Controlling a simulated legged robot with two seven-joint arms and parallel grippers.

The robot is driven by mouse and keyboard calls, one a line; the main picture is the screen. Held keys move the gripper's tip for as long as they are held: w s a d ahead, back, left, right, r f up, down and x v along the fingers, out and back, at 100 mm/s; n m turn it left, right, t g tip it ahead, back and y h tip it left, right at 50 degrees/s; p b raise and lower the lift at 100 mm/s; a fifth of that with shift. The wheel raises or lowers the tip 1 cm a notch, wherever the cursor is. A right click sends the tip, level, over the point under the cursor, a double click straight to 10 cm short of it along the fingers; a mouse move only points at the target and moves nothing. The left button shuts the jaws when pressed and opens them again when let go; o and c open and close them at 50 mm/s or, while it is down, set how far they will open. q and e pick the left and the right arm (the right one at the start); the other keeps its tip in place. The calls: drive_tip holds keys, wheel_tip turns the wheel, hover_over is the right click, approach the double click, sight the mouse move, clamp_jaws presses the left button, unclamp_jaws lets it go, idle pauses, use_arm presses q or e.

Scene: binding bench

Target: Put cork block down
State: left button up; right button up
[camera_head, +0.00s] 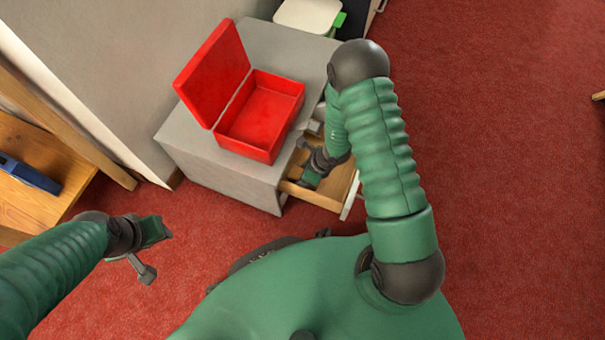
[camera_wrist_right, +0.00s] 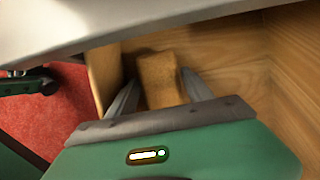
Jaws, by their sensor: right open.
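The cork block (camera_wrist_right: 161,80) is a brown block in the wooden drawer (camera_head: 335,188), seen in the right wrist view. It lies between the two fingers of my right gripper (camera_wrist_right: 160,88), which is open, with a gap at the left finger and the right finger close beside the block. In the head view my right gripper (camera_head: 308,178) reaches down into the open drawer, and I cannot make out the block there. My left gripper (camera_head: 155,253) is open and empty over the red carpet, away from the drawer.
A red box (camera_head: 270,140) with its lid up stands on the grey cabinet (camera_head: 195,155) above the drawer. The cabinet top's edge (camera_wrist_right: 60,50) hangs close over my right gripper. A wooden table (camera_head: 25,200) with a blue tool (camera_head: 28,174) is at the left. Carpet is clear at right.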

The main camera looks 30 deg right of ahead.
drive_tip(key=s+r+n+h+p, duration=0.1)
drive_tip(key=s+r+n, duration=0.3)
drive_tip(key=r+n, duration=1)
drive_tip(key=s+a+r+n+h+p, duration=0.1)
drive_tip(key=s+r+n+p, duration=0.3)
drive_tip(key=r+n, duration=0.9)
wheel_tip(320, 180, up, 4)
drive_tip(key=shift+s+a+f+n+g+h, duration=0.2)
drive_tip(key=shift+s+n+g+h, duration=0.15)
drive_tip(key=shift+n+g+h, duration=0.05)
drive_tip(key=shift+s, duration=0.1)
